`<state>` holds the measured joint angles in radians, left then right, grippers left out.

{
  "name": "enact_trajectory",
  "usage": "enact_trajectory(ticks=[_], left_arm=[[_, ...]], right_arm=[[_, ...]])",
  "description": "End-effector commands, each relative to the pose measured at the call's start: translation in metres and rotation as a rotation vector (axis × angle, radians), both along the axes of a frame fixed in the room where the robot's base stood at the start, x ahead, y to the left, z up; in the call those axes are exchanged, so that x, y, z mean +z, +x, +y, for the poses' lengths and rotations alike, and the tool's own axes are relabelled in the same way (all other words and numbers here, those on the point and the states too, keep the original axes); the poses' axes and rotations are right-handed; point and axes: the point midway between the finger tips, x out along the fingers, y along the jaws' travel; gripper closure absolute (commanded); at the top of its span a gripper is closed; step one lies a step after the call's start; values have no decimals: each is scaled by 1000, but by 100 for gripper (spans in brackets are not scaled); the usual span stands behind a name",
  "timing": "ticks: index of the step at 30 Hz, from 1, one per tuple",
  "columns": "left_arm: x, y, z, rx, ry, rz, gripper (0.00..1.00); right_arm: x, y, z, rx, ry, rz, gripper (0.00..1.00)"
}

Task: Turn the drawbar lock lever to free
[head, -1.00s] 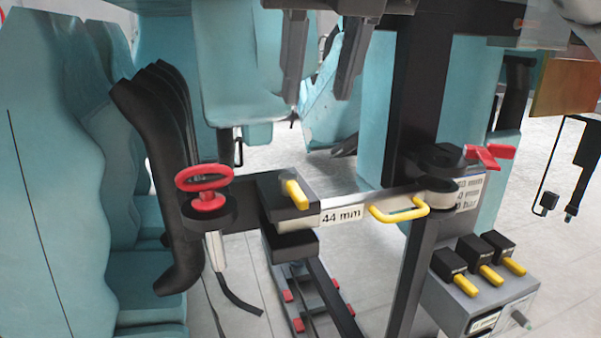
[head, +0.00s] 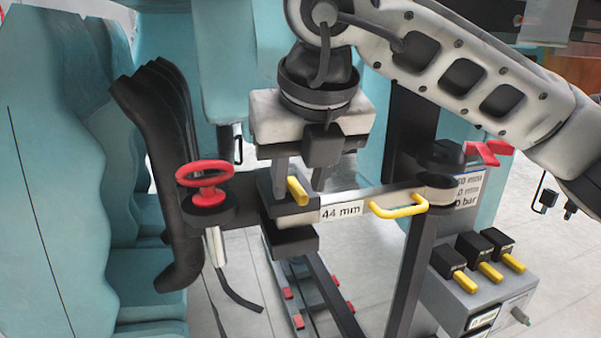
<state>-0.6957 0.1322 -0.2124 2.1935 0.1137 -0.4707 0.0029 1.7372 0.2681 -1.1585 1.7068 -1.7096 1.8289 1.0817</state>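A short yellow lever (head: 297,191) sits on a black block (head: 296,214) on the drawbar (head: 353,196), just left of the "44 mm" label; it looks like the drawbar lock lever. It points up and to the left in the picture. My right gripper (head: 300,182) hangs down over the block with its fingers apart, one on each side of the lever in the picture. I cannot tell whether either finger touches it. The fingertips are partly lost against the block and bar. My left gripper is out of view.
A red handwheel (head: 202,182) stands left of the block. A yellow loop handle (head: 398,207) is on the bar to the right, with a red handle (head: 488,153) beyond. A grey box (head: 480,300) with yellow levers is lower right. Black bellows (head: 165,170) stand left.

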Motion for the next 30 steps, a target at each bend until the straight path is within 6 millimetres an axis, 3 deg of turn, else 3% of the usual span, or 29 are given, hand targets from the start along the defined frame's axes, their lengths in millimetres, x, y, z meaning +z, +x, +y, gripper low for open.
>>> enact_trajectory(ticks=[2,6,19,30], left_arm=[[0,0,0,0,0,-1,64],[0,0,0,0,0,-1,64],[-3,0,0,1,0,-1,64],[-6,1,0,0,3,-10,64]], right_arm=[[0,0,0,0,0,0,66],[0,0,0,0,0,0,100],[0,1,-3,44,2,-1,100],[0,8,-16,303,3,-1,100]])
